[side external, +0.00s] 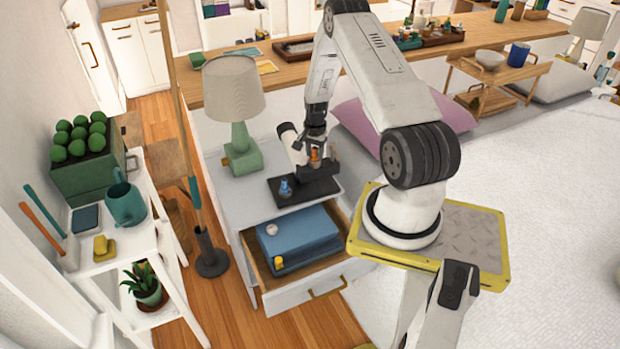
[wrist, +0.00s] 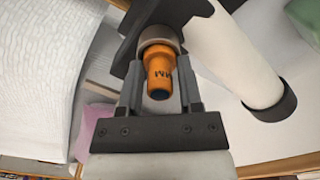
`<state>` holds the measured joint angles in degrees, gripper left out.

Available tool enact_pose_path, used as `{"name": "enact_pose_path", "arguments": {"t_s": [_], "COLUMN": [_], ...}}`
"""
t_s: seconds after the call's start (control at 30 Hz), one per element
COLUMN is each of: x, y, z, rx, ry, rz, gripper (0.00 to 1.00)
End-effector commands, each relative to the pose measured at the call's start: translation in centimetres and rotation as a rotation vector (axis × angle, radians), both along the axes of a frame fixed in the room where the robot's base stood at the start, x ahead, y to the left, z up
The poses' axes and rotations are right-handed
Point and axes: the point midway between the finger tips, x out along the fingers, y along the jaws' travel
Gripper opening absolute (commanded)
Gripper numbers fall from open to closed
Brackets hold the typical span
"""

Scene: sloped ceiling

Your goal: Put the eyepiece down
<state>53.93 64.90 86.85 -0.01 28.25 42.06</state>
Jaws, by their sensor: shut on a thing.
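The orange eyepiece (wrist: 158,72) has dark lettering and a dark end. My gripper (wrist: 159,80) is shut on it, with one finger on each side. The eyepiece's far end meets a grey-brown ring (wrist: 160,36) on a dark mount; I cannot tell whether it is seated in it. A white telescope-like tube (wrist: 235,50) with a black rim is to the right. In the side view my gripper (side external: 315,150) holds the eyepiece (side external: 315,159) over a black tray (side external: 318,190) on the grey cabinet, beside the white tube (side external: 292,143).
A small blue item (side external: 285,188) stands on the tray's left. A green lamp (side external: 240,140) stands behind left. The cabinet top's left front is clear.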

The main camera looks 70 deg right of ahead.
Motion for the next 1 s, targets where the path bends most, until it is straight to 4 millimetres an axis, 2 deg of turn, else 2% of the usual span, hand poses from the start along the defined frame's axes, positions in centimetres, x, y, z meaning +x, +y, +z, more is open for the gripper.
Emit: {"name": "enact_pose_path", "arguments": {"t_s": [0.37, 1.0], "x": [0.0, 0.0], "y": [-0.1, 0.0], "z": [1.2, 8.9], "rx": [-0.001, -0.001], "ry": [-0.001, -0.001], "rz": [0.000, 0.000], "gripper": [0.00, 0.00]}}
